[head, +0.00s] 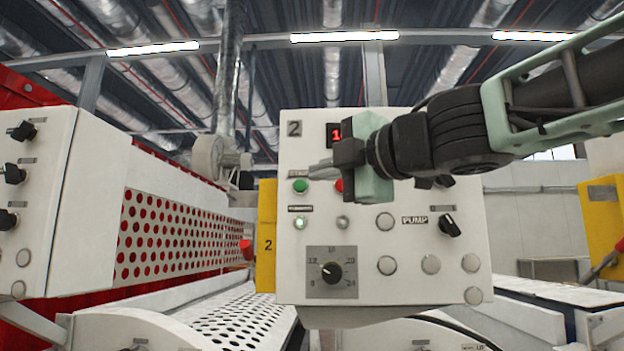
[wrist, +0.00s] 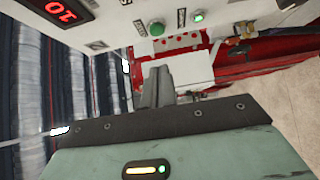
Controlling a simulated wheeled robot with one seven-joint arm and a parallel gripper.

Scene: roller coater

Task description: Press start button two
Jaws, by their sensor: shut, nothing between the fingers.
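The control panel marked 2 (head: 384,283) faces me in the head view. A green button (head: 300,186) sits at its upper left, under a small label too small to read. The green button also shows in the wrist view (wrist: 156,29), beyond my fingertips. A red button (head: 339,185) to its right is partly hidden by my gripper. My gripper (head: 318,170) is shut and empty, its fingers pointing left in front of the panel, just above and right of the green button in the picture. I see no clear contact. The fingers also show in the wrist view (wrist: 157,75).
Below the green button is a lit green lamp (head: 299,223). A dial (head: 332,272) and black PUMP knob (head: 449,225) are also on the panel. A red display (head: 334,132) is partly covered by my gripper. A perforated machine guard (head: 180,236) stands left.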

